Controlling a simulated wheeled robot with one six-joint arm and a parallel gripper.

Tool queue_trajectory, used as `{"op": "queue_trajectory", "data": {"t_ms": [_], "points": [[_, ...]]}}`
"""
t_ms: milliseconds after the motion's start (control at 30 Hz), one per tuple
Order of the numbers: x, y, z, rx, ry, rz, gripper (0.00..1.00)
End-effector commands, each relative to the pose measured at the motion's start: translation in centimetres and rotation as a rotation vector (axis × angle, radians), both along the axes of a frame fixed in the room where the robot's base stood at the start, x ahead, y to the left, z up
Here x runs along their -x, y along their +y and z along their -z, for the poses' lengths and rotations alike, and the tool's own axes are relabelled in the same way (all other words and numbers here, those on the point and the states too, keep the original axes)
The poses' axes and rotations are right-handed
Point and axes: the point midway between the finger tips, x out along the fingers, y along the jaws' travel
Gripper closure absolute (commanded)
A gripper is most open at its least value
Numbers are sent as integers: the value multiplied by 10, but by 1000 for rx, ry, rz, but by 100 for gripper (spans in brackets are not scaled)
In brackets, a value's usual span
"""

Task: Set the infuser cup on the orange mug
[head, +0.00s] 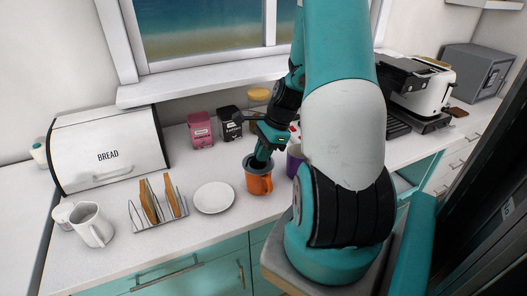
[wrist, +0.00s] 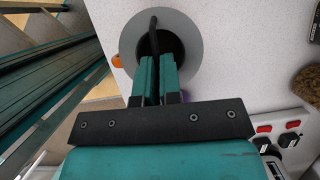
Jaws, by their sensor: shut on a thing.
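The orange mug (head: 258,182) stands on the white counter, right of the white plate. The grey infuser cup (head: 251,163) is at the mug's mouth; its wide flat rim (wrist: 192,32) and dark inside fill the top middle of the wrist view. My gripper (head: 265,152) is directly above the mug, shut on the infuser cup's dark handle; its fingers also show in the wrist view (wrist: 156,66). The rim hides nearly all of the mug there, except a bit of orange (wrist: 117,60) at the left. I cannot tell whether the rim rests on the mug.
A purple mug (head: 294,160) stands close on the right, partly behind my arm. The white plate (head: 213,197), toast rack (head: 158,208), white jug (head: 92,225) and bread bin (head: 108,150) are to the left. Pink (head: 200,130) and black (head: 230,122) packages stand behind.

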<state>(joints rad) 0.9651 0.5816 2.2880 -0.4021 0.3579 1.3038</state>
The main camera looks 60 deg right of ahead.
Motion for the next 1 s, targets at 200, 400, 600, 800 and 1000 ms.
{"op": "queue_trajectory", "data": {"t_ms": [200, 400, 600, 800, 1000], "points": [[0, 0, 0, 0, 0, 0, 74], [0, 0, 0, 0, 0, 0, 65], [1, -2, -4, 1, -2, 1, 65], [9, -13, -35, 8, -5, 4, 65], [22, -28, -83, 8, -4, 3, 65]]}}
